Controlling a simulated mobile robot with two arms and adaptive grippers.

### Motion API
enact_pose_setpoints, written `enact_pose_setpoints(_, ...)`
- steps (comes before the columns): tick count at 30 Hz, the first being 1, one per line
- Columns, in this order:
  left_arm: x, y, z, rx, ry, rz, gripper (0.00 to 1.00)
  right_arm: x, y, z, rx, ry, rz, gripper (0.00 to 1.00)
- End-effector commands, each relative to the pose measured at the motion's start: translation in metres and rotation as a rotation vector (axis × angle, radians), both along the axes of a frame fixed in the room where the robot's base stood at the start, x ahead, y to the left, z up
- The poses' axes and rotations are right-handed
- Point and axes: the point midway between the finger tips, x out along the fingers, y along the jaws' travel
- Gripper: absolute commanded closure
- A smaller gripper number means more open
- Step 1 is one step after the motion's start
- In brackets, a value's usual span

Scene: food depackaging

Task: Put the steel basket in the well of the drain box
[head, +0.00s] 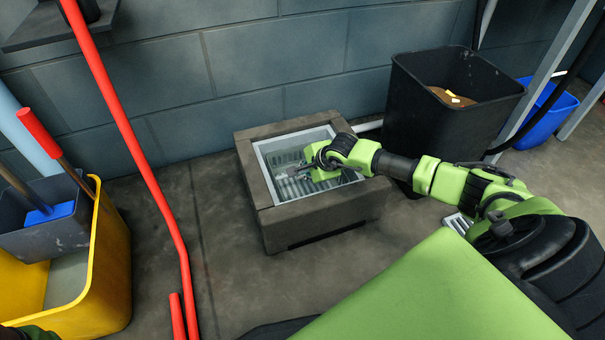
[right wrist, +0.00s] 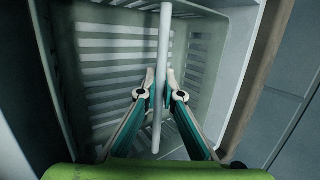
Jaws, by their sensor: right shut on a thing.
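The drain box (head: 315,224) is a squat grey-brown block on the floor by the wall, with a pale-framed square well in its top. The steel basket (head: 291,188), grey and slotted, shows inside that frame. My right gripper (head: 318,170) reaches over the well from the right and partly hides the basket. In the right wrist view, my right gripper (right wrist: 161,92) is shut on the basket's pale handle bar (right wrist: 158,130). Slotted basket walls (right wrist: 105,72) surround the fingers. I cannot tell whether the basket rests on the well's bottom.
A black bin (head: 440,115) stands right of the drain box, with a blue tub (head: 550,108) behind it. A yellow mop bucket (head: 110,270) and a red pole (head: 150,180) are at the left. Floor between pole and box is clear.

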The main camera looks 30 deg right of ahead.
Motion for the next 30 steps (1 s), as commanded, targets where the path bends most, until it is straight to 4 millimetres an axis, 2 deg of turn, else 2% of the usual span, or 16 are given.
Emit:
enact_pose_setpoints(5,0.000,0.000,-0.002,0.000,0.000,0.000,0.76,0.001,0.000,-0.002,0.000,-0.003,0.000,1.00)
enact_pose_setpoints(6,0.000,0.000,-0.002,0.000,0.000,0.000,0.76,0.000,0.000,-0.002,0.000,0.000,0.000,0.86)
enact_pose_setpoints(7,0.000,0.000,-0.001,0.000,0.000,0.000,0.76,0.000,0.000,-0.002,0.000,0.000,0.000,0.78)
enact_pose_setpoints(8,0.000,0.000,-0.001,0.000,0.000,0.000,0.76,0.000,0.000,-0.002,0.000,0.000,0.000,0.77)
enact_pose_setpoints(20,0.000,0.000,0.003,0.000,0.001,0.000,0.76,0.000,0.000,0.004,-0.001,0.000,0.000,0.77)
enact_pose_setpoints(23,0.000,0.000,0.012,0.000,0.001,0.000,0.76,-0.007,-0.002,0.014,-0.003,0.000,0.000,0.77)
enact_pose_setpoints(30,0.001,0.000,0.045,0.000,0.002,0.000,0.76,-0.034,-0.004,0.053,-0.004,0.002,0.002,0.77)
